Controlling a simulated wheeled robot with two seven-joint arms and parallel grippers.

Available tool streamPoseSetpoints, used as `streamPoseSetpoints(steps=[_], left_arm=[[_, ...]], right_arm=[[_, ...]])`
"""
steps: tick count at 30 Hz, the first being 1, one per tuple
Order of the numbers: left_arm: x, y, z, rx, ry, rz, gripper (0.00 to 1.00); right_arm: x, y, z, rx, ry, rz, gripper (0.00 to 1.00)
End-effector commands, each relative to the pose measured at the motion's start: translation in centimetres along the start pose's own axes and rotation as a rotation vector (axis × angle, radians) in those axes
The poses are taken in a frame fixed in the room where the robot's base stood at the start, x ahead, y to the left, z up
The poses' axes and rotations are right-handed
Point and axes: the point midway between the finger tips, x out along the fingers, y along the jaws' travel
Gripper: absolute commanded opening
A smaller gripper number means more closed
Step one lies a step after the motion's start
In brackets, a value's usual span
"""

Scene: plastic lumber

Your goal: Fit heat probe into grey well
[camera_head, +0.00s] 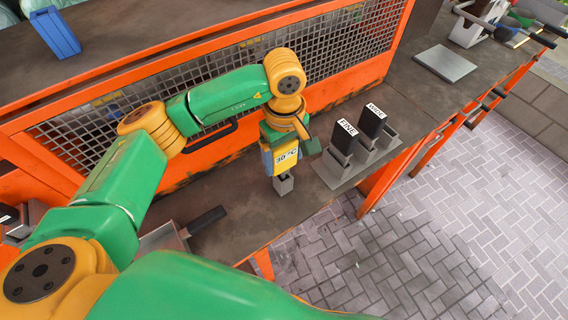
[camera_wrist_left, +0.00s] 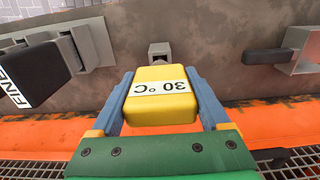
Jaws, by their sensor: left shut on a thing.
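The heat probe is a yellow block with a white "30 °C" label (camera_head: 286,158). My left gripper (camera_head: 281,150) is shut on it, with a blue finger on each side. In the left wrist view the probe (camera_wrist_left: 160,103) fills the space between the fingers, its label upside down. The grey well (camera_head: 284,185) is a small square grey block on the bench, just below the probe in the head view. In the left wrist view the well (camera_wrist_left: 159,51) shows past the probe's far edge, with a dark opening. The probe's lower end is hidden. My right gripper is not in view.
Two black blocks, labelled FINE (camera_head: 342,137) and WIDE (camera_head: 372,121), stand in a grey holder right of the well. An orange mesh panel (camera_head: 340,48) runs behind. A black-handled grey tool (camera_head: 206,220) lies left, near the bench's front edge.

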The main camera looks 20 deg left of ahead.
Motion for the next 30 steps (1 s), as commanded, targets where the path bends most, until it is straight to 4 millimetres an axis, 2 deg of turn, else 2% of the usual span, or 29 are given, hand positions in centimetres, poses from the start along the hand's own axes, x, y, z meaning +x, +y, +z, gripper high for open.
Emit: streamPoseSetpoints(steps=[1,6,11,30], left_arm=[[-0.6,0.1,-0.1,0.000,0.002,0.006,0.21],[-4.0,0.1,0.0,0.000,0.003,0.005,0.21],[-6.7,0.1,-0.1,-0.001,0.002,0.002,0.21],[-12.6,0.0,0.0,0.000,0.000,0.001,0.21]], right_arm=[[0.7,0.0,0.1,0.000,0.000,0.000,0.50],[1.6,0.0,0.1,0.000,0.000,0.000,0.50],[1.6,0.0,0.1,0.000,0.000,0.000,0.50],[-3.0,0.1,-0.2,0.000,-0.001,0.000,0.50]])
